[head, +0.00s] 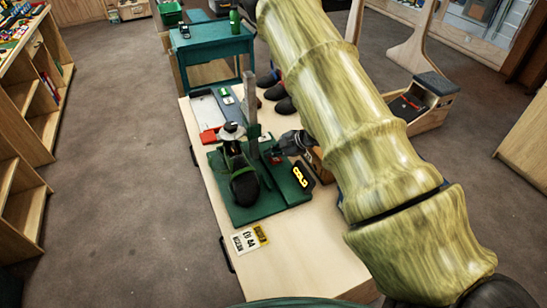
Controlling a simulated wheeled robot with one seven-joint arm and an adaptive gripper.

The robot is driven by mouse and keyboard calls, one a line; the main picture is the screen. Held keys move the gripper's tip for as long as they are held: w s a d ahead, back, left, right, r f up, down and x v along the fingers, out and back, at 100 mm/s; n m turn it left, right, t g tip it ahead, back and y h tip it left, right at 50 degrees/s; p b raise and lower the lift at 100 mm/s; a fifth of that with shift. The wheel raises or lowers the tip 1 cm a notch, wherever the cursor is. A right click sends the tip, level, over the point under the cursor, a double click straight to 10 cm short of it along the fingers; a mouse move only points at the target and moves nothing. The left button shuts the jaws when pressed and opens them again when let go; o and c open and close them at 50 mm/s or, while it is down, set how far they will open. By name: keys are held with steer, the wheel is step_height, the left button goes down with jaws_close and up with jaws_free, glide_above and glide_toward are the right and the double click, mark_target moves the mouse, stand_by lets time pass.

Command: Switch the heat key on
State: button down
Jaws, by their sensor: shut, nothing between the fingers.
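A green machine base (238,211) with an upright grey column (250,105) stands on the pale wooden bench. A dark rounded part and a light round-topped part sit at its left side. My gripper (275,152) is at the right of the column, low over the machine's right part. It is shut, with nothing seen in it. Small red parts show close to the fingertips. I cannot tell which is the heat key, nor whether my fingers touch anything. My arm comes in from the right and hides part of the bench.
A black block with yellow lettering (300,177) lies right of the machine. Yellow and white cards (245,239) lie in front. A red item (209,136) and a tray (207,110) are behind. The bench's front (290,270) is clear. A green cart (210,45) stands beyond.

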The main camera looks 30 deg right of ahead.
mark_target(274, 159)
steer(key=shift+s+a+f, duration=0.1)
steer(key=shift+s+f, duration=0.25)
steer(key=shift+f, duration=0.3)
steer(key=shift+r, duration=0.15)
steer(key=shift+w+d+r, duration=0.15)
steer(key=shift+d+r, duration=0.2)
steer(key=shift+d, duration=0.05)
steer(key=shift+w+a+r+p, duration=0.1)
steer(key=shift+r+p, duration=0.05)
steer(key=shift+p, duration=0.2)
steer(key=shift+w+r+p, duration=0.2)
steer(key=shift+r+p, duration=0.4)
steer(key=shift+r, duration=0.2)
steer(key=shift+r+p, duration=1.4)
steer(key=shift+r, duration=0.9)
